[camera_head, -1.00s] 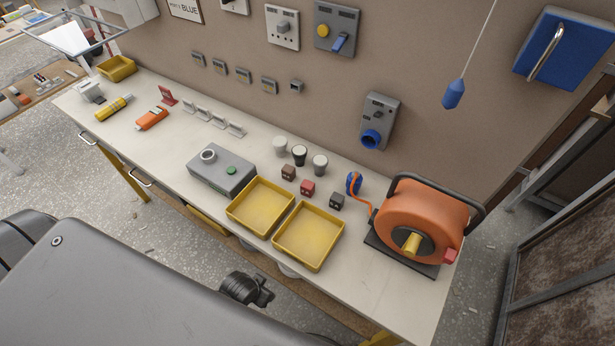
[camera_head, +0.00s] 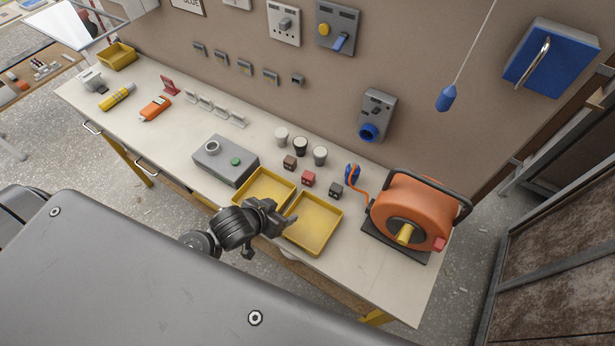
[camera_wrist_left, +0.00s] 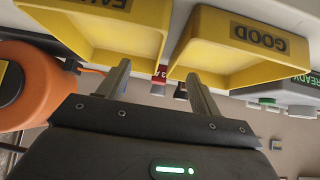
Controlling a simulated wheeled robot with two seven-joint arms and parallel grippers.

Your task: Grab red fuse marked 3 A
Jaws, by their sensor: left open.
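The red fuse (camera_head: 308,179) stands on the bench behind the yellow trays, between a brown fuse (camera_head: 290,162) and a dark grey fuse (camera_head: 336,190). In the left wrist view the red fuse (camera_wrist_left: 160,74) carries a "3 A" marking and shows between the fingers, farther off. My left gripper (camera_head: 281,213) is over the front of the two trays, short of the fuses. It is open and empty, and its two fingers (camera_wrist_left: 157,74) are spread in the wrist view. My right gripper is in neither view.
One yellow tray (camera_wrist_left: 240,55) is labelled GOOD; the other tray (camera_head: 315,246) has a partly cut-off label. An orange cable reel (camera_head: 420,205) stands to the right. A grey box (camera_head: 215,170) with a green button is to the left. Three round pieces stand behind the fuses.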

